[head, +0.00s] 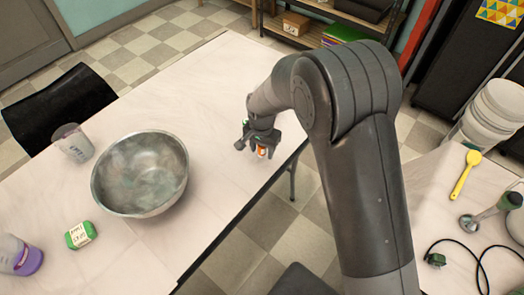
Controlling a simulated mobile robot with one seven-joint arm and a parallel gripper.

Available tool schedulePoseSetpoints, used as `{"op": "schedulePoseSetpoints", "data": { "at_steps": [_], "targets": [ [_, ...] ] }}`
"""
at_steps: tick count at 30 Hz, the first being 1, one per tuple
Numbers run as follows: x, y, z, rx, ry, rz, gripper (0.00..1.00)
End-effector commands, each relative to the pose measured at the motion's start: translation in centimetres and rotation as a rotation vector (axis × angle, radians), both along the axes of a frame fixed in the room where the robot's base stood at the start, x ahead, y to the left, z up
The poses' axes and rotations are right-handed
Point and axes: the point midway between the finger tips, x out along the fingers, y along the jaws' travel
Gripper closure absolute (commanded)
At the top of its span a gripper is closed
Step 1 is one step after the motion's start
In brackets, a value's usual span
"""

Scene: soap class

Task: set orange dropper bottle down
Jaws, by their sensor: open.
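The orange dropper bottle (262,152) shows as a small orange and white patch at the end of my arm, near the right edge of the long pale table (225,85). My gripper (258,147) is open around or right beside it, pointing down. The fingers and wrist hide most of the bottle. I cannot tell whether the bottle touches the tabletop or whether a finger touches it.
A large metal bowl (140,173) stands left of my gripper. A labelled beaker (73,143), a green box (80,235) and a purple-based container (20,255) are further left. A second table with a yellow spoon (465,172) is at right. The tabletop beyond the bowl is clear.

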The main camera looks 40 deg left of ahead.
Motion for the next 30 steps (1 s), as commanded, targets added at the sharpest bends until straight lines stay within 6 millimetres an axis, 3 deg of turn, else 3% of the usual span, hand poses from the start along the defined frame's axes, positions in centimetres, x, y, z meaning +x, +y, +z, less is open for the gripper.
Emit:
{"op": "schedulePoseSetpoints", "data": {
  "at_steps": [6, 13, 18, 26, 30],
  "targets": [
    [0.1, 0.1, 4.9, 0.006, -0.003, 0.0, 0.53],
    [0.1, 0.1, 9.1, 0.004, -0.002, 0.0, 0.53],
    [0.0, 0.0, 10.6, 0.002, -0.002, 0.0, 0.53],
    [0.0, 0.0, 10.8, 0.001, -0.001, 0.0, 0.53],
    [0.9, -1.1, 11.9, 0.012, -0.008, -0.007, 0.53]
  ]
}}
